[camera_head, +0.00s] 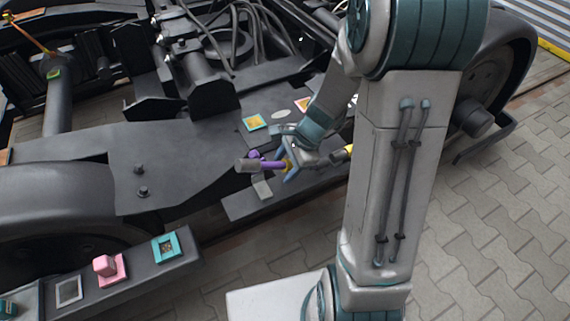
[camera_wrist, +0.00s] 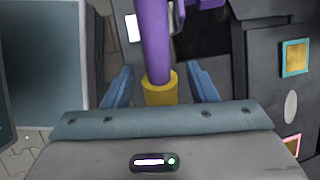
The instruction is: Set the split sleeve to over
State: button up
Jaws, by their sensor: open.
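A purple bar (camera_head: 271,165) with a yellow end piece (camera_wrist: 161,90) stands out from a grey mount (camera_head: 246,166) on the bogie frame. The bar also shows in the wrist view (camera_wrist: 154,42). I take this to be the split sleeve's handle, but the sleeve itself is not clearly told apart. My gripper (camera_head: 285,164) is open at the bar's yellow end. In the wrist view its blue fingers (camera_wrist: 161,78) stand either side of the bar, with visible gaps on both sides. The palm hides the nearest part of the yellow end.
A teal-framed yellow plate (camera_head: 254,122) and a pale oval (camera_head: 281,114) lie on the frame behind my gripper. A grey beam in front bears a pink block (camera_head: 105,266) and a teal square (camera_head: 166,247). A wheel (camera_head: 495,75) is at right. Paving at lower right is clear.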

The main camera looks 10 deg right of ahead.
jog(key=p+v, duration=0.5)
jog(key=v, duration=0.8)
jog(key=shift+d+r, duration=0.15)
jog(key=shift+r, duration=0.15)
jog(key=s+a+r+n+h+p, duration=0.1)
jog(key=s+r+n+p, duration=0.3)
jog(key=r+p, duration=0.3)
jog(key=s+a+r+n+t+h+p, duration=0.1)
jog(key=s+r+n+p, duration=0.3)
jog(key=r, duration=1)
jog(key=s+a+r+n+h+p, duration=0.1)
jog(key=s+r+n+h+p, duration=0.1)
jog(key=s+r+n+p, duration=0.2)
notch_tip(320, 180, up, 7)
jog(key=n+p, duration=0.3)
jog(key=p, duration=0.5)
jog(key=shift+f+n+t+h, duration=0.25)
jog(key=shift+n+t+h, duration=0.05)
jog(key=shift+n, duration=0.1)
